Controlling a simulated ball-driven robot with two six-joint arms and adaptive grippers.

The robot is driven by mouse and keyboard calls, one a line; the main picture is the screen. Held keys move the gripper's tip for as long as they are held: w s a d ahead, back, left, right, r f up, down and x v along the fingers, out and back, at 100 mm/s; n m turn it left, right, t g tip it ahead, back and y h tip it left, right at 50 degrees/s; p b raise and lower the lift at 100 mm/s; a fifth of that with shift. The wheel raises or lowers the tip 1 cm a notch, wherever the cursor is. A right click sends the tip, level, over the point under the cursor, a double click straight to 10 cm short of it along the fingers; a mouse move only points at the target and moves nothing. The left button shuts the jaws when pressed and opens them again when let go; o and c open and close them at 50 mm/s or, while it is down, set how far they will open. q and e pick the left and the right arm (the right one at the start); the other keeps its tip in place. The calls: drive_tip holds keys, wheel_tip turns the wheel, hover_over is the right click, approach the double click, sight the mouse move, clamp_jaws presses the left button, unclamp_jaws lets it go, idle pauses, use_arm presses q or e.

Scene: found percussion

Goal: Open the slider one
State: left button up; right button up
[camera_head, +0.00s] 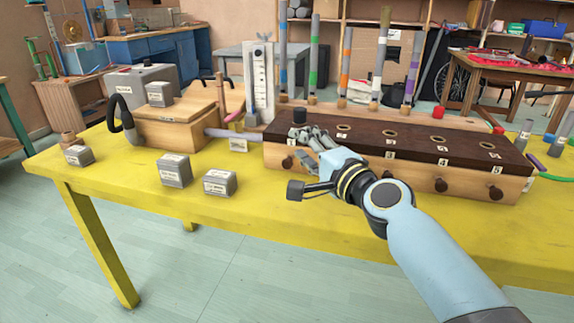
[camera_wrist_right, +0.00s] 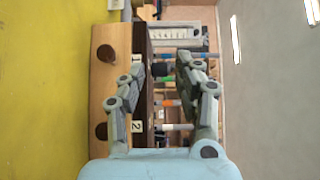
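The wooden box (camera_head: 345,177) has a dark top with numbered holes and a row of dark round knobs along its front. The knob of slider one (camera_head: 288,162) is at the left end of that front; it also shows in the right wrist view (camera_wrist_right: 105,53), beside the label 1. The knob of slider two (camera_wrist_right: 101,131) shows lower there. My right gripper (camera_head: 312,138) is over the left front part of the box, close to slider one. In the wrist view its fingers (camera_wrist_right: 160,75) are spread with nothing held between them. My left gripper is not in view.
Grey blocks (camera_head: 174,170) and (camera_head: 219,183) sit left of the box on the yellow table (camera_head: 120,193). Upright banded tubes (camera_head: 314,60) rise behind it.

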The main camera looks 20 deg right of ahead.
drive_tip(key=b, duration=0.7)
approach(289, 166)
drive_tip(key=w, duration=0.1)
drive_tip(key=w+f, duration=0.1)
drive_tip(key=w, duration=0.1)
drive_tip(key=shift+w+a+f, duration=0.15)
drive_tip(key=shift+a+f, duration=0.05)
drive_tip(key=shift+a, duration=0.15)
drive_tip(key=shift+w+a+r, duration=0.15)
drive_tip(key=shift+w+r, duration=0.55)
drive_tip(key=shift+w, duration=0.25)
drive_tip(key=w, duration=0.2)
drive_tip(key=w+a, duration=0.1)
drive_tip(key=w, duration=0.1)
drive_tip(key=shift+w+f, duration=0.1)
drive_tip(key=shift+w, duration=0.1)
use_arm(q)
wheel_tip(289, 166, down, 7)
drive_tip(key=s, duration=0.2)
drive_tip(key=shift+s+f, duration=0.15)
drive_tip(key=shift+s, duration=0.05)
use_arm(e)
drive_tip(key=shift+w, duration=0.55)
